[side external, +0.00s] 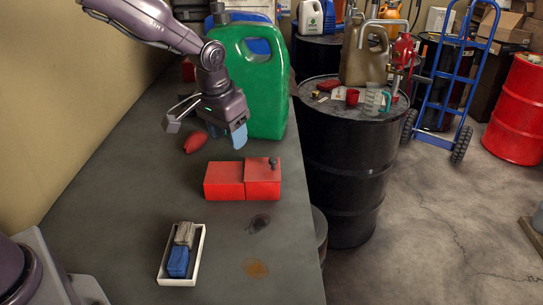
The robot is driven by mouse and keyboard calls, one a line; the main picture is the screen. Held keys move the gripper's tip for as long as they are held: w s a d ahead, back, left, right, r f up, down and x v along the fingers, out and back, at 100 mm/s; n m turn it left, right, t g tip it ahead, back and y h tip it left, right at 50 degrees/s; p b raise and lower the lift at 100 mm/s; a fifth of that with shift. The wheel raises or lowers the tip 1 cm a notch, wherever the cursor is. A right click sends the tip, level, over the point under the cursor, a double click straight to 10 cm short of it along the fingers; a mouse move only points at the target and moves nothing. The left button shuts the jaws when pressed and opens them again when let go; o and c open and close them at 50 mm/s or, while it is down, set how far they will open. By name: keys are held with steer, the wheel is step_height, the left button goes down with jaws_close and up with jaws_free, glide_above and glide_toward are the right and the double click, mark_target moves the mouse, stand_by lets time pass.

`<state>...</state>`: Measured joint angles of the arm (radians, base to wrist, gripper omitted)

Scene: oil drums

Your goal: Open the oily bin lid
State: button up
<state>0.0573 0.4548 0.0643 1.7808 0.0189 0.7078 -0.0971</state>
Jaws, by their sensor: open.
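A red box (222,181) sits on the grey workbench (130,190). A second red section (263,181), with a dark round knob (273,162) on top, adjoins its right side. I cannot tell which part is the lid or whether it is shut. My gripper (228,133) is open and hangs above and behind the red box, clear of it, with blue fingertips pointing down. Nothing shows between the fingers.
A green jug (258,85) stands close behind my gripper. A red item (195,142) lies to its lower left. A white tray (161,274) with cloths is in front. A black drum (340,165) stands right of the bench.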

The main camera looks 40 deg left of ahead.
mark_target(273, 159)
steer(key=w+f+t, duration=0.1)
steer(key=w+t, duration=0.1)
steer(key=w, duration=0.7)
steer(key=shift+n, duration=0.4)
steer(key=x, duration=1.3)
steer(key=shift+s+a, duration=0.15)
steer(key=shift+a, duration=0.2)
